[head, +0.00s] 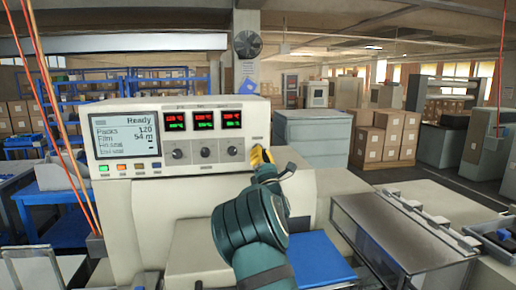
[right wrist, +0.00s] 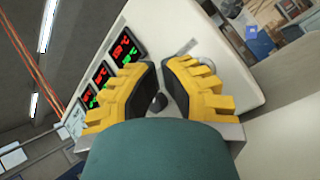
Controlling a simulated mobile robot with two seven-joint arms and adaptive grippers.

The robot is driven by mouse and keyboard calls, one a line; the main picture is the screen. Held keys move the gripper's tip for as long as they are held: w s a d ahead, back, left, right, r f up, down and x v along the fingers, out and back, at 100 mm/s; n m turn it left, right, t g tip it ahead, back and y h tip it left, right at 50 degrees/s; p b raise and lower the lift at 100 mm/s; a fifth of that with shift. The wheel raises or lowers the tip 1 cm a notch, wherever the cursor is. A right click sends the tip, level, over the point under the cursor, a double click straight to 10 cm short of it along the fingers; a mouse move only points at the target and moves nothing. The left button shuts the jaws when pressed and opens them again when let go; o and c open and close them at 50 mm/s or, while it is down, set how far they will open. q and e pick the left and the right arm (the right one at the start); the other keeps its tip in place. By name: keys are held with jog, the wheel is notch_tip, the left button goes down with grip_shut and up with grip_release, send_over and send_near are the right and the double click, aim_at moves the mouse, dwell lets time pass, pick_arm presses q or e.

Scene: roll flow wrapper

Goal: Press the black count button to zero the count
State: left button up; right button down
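The wrapper's cream control panel (head: 270,105) stands ahead in the head view. Its screen (head: 125,136) reads Ready, Packs 120 and Film 54 m. My right gripper (head: 262,157) is at the panel's right end, right of the knobs and well away from the buttons. In the right wrist view the yellow fingers (right wrist: 158,70) are apart, with a dark round knob (right wrist: 158,102) showing between them. My left gripper is out of view.
Three dark knobs (head: 205,152) sit under three red and green displays (head: 203,120). A blue pad (head: 318,262) lies below my right arm. Orange cables (head: 45,90) hang at the left.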

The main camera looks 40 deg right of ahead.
jog(key=w+d, duration=0.1)
jog(key=w, duration=0.1)
jog(key=w+d, duration=0.1)
jog(key=w, duration=0.1)
jog(key=shift+w+d, duration=0.1)
jog(key=shift+d, duration=0.05)
jog(key=c, duration=1.7)
grip_release()
grip_shut()
